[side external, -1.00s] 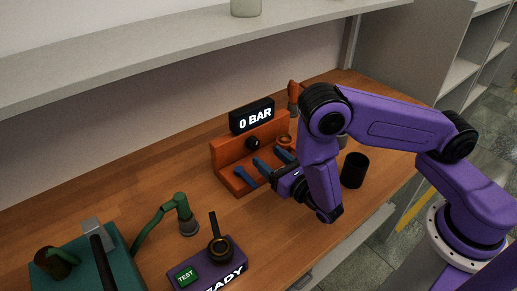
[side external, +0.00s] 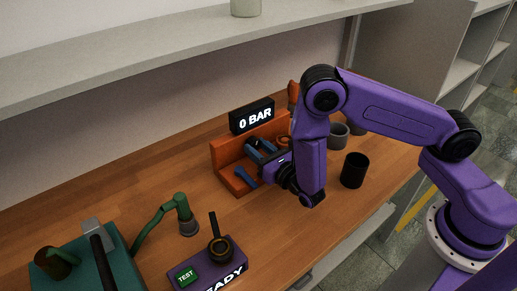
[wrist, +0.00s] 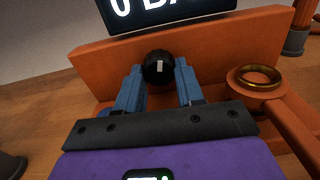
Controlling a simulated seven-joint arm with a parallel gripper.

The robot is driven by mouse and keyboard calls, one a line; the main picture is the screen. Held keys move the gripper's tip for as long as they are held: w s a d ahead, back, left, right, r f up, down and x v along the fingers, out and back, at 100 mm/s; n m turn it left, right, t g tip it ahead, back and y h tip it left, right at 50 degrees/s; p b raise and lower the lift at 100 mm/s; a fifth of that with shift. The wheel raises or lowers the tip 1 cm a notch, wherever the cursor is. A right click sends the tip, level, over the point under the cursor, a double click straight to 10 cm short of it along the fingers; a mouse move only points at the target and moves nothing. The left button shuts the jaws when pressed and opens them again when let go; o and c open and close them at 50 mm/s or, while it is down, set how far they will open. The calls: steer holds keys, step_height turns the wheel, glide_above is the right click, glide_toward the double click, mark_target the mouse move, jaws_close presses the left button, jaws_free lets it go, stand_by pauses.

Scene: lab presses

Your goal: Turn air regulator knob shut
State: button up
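The air regulator is an orange bracket (side external: 222,155) on the wooden bench, with a black display (side external: 252,116) above it reading "0 BAR". Its black round knob (wrist: 158,68), with a white upright mark, shows in the wrist view on the orange upright face. My gripper (wrist: 160,88) faces the knob. Its two blue fingers are parted, one at each side of the knob, and a gap seems to remain. Whether they touch the knob, I cannot tell. In the side view my gripper (side external: 261,147) reaches the bracket's face and largely hides the knob.
A blue piece (side external: 245,177) lies at the bracket's base. In the wrist view a brass-rimmed orange ring (wrist: 256,80) with a handle sits close at right. A black cup (side external: 354,170) and a grey cup (side external: 339,135) stand to the right.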

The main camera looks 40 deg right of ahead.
steer(key=shift+n, duration=1.5)
steer(key=o, duration=1)
steer(key=shift+o, duration=0.2)
steer(key=s, duration=1.6)
steer(key=shift+s, duration=0.75)
steer(key=shift+d, duration=0.1)
